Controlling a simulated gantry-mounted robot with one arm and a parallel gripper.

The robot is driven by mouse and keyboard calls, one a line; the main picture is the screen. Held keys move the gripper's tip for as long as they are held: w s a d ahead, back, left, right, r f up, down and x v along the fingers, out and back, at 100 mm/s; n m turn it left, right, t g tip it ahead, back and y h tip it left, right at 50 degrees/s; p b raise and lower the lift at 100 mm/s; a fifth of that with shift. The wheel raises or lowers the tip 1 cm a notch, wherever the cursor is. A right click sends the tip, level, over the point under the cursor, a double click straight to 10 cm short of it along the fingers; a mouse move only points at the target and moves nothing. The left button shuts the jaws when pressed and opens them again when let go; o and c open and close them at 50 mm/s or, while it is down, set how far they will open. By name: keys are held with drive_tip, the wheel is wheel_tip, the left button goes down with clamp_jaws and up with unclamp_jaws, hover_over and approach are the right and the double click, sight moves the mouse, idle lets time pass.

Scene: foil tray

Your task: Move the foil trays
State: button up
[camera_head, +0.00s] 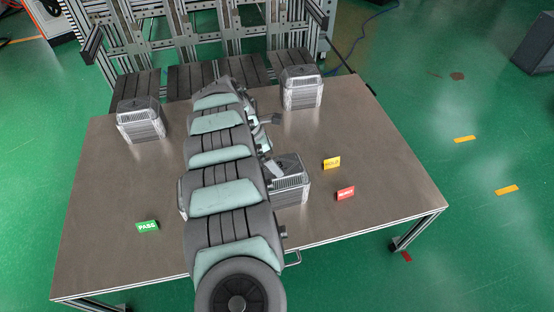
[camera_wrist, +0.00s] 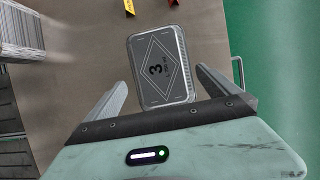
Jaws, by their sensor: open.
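A stack of foil trays (camera_head: 291,183) stands right of my arm in the head view, partly covered by it. In the wrist view, a dark-lidded foil tray (camera_wrist: 160,66) marked 3 appears to be the top of that stack. My gripper (camera_wrist: 162,85) is open, one finger on each side of the tray's near end in that view. I cannot tell if the fingers touch it. Another foil tray stack (camera_head: 140,122) stands at the back left, and one (camera_head: 302,90) at the back right.
A green PASS sign (camera_head: 147,226) stands at the table's front left. A yellow sign (camera_head: 331,163) and a red sign (camera_head: 345,193) stand right of the middle stack. The brown table (camera_head: 380,170) is bare at the right and around the PASS sign. Metal frames (camera_head: 205,45) stand behind.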

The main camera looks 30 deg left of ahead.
drive_tip(key=shift+p+v, duration=0.45)
drive_tip(key=shift+v, duration=1.9)
